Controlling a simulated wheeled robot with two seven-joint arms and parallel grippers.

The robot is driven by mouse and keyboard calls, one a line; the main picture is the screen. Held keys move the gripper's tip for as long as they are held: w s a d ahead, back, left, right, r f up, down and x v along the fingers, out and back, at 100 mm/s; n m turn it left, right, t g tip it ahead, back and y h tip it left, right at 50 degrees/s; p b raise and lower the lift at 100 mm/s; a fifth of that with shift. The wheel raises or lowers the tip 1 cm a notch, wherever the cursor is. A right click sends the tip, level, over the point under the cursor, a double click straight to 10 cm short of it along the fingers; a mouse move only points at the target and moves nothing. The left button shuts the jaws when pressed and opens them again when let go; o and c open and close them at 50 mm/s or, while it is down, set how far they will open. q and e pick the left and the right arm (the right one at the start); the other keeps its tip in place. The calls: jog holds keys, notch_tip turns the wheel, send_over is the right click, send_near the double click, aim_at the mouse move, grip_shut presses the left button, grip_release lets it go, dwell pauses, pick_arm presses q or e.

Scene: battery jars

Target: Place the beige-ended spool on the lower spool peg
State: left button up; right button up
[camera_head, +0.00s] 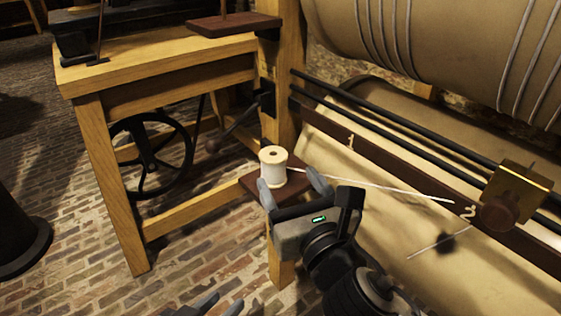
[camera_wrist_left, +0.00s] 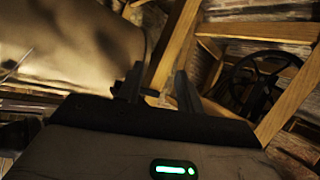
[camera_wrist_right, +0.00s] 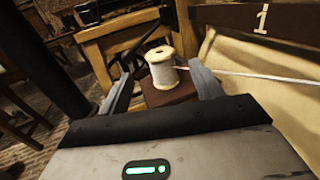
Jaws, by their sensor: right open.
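The beige-ended spool (camera_head: 273,167), wound with white thread, stands upright on the small dark red lower shelf (camera_head: 298,167) on the wooden post. It also shows in the right wrist view (camera_wrist_right: 162,68). The lower peg itself is not visible; a dark hole shows in the spool's top. My right gripper (camera_head: 291,184) is open, with its fingers apart on either side of the spool's near side and no clear contact. My left gripper (camera_head: 218,305) is low at the bottom edge of the head view; its fingers are apart and empty in the left wrist view (camera_wrist_left: 158,88).
A thread (camera_head: 370,183) runs right from the spool toward a brass block (camera_head: 520,190) on dark rails before a large roller (camera_head: 450,50). An upper shelf (camera_head: 235,24) with a peg is above. A wooden bench (camera_head: 150,60) and black wheel (camera_head: 150,155) stand left.

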jog(key=v, duration=0.5)
pick_arm(q)
jog(key=shift+f, duration=0.25)
pick_arm(e)
jog(key=s+d+f+n+g, duration=0.2)
jog(key=f+n, duration=0.6)
jog(key=n, duration=0.9)
jog(key=s+d+f+n+g, duration=0.2)
jog(key=f+n, duration=0.7)
jog(key=n, duration=0.9)
jog(key=shift+s+d+f+g, duration=0.2)
jog(key=shift+s+d+g, duration=0.15)
jog(key=shift+s+g, duration=0.7)
